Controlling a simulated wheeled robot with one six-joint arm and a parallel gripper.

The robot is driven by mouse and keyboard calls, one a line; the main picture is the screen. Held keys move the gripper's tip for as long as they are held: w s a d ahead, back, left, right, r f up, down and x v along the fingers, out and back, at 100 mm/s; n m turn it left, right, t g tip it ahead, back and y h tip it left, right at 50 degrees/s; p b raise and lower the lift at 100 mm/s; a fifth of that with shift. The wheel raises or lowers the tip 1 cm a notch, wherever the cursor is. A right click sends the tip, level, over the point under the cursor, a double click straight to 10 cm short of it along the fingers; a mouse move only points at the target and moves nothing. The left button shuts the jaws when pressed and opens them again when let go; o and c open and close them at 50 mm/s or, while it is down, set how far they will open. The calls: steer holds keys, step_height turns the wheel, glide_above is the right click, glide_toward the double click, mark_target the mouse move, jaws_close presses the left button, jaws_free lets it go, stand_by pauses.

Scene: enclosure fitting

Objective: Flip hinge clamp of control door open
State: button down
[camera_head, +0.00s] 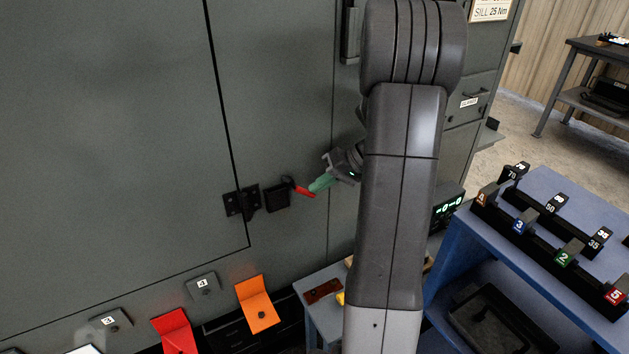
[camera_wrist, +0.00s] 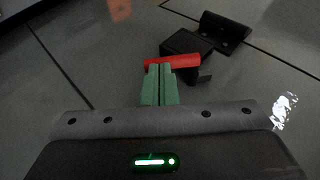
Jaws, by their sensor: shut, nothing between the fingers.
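The hinge clamp (camera_head: 277,196) is a small black block with a red lever (camera_head: 301,189), mounted on the grey cabinet beside a black hinge (camera_head: 241,202) at the door's edge. My gripper (camera_head: 318,185) has green fingers and is shut with nothing between them. In the wrist view, its fingertips (camera_wrist: 159,69) are together at the red lever (camera_wrist: 172,62), overlapping its near side. I cannot tell whether they touch it. The clamp's black body (camera_wrist: 186,44) and the hinge (camera_wrist: 220,33) lie beyond the lever. My arm hides part of the cabinet in the head view.
The grey control door (camera_head: 120,130) fills the left. Below it are an orange holder (camera_head: 257,302), a red holder (camera_head: 175,333) and numbered tags. A blue table (camera_head: 540,190) with labelled blocks stands at right. A small bench (camera_head: 318,312) stands below the clamp.

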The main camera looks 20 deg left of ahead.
steer(key=f+y+b, duration=0.1)
steer(key=f+g+b, duration=0.1)
steer(key=b, duration=0.1)
steer(key=s+a+f+g+y+b, duration=0.1)
steer(key=f, duration=0.1)
steer(key=shift+s+m+y, duration=0.1)
steer(key=shift+m+y, duration=0.2)
steer(key=shift+m, duration=0.1)
steer(key=shift+s+a+f+b, duration=0.15)
steer(key=shift+a+b, duration=0.05)
steer(key=shift+b, duration=0.25)
steer(key=shift+d, duration=0.1)
stand_by(0.4)
